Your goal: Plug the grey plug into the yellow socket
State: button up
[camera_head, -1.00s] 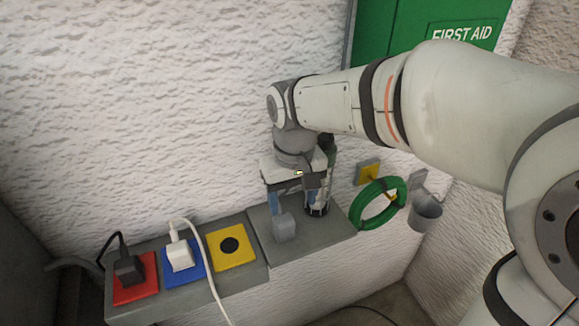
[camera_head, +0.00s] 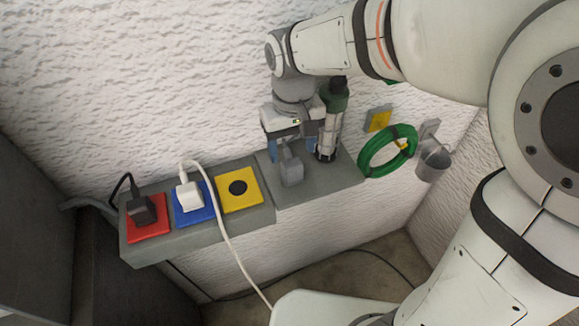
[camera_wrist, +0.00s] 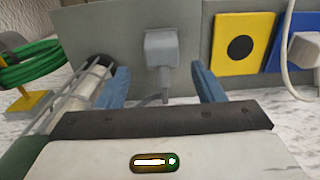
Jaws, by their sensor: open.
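The grey plug (camera_head: 291,170) rests on the right grey ledge, apart from the socket; a short grey cord shows at it in the wrist view (camera_wrist: 161,50). The yellow socket (camera_head: 252,200) is a square plate with a round black face (camera_head: 238,188), empty, left of the plug. It also shows at the upper right of the wrist view (camera_wrist: 240,66). My gripper (camera_head: 285,150) points down over the plug. In the wrist view its two blue fingers (camera_wrist: 162,84) are apart, with the plug ahead between their lines and nothing held. Its right finger is mostly hidden in the head view.
A black plug (camera_head: 141,210) sits in the red socket and a white plug (camera_head: 189,197) in the blue one. The white cable (camera_head: 229,245) hangs over the ledge front. A green-topped cylinder (camera_head: 328,138) stands close right of my gripper. A green hose coil (camera_head: 375,163) hangs further right.

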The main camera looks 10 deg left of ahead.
aim_at(291, 161)
jog(key=shift+f, duration=0.1)
jog(key=f, duration=0.3)
jog(key=f+p, duration=0.1)
jog(key=f, duration=0.1)
jog(key=shift+s, duration=0.3)
jog(key=c, duration=1)
notch_tip(291, 161, up, 10)
jog(key=shift+s+r+b, duration=0.1)
jog(key=shift+b, duration=0.3)
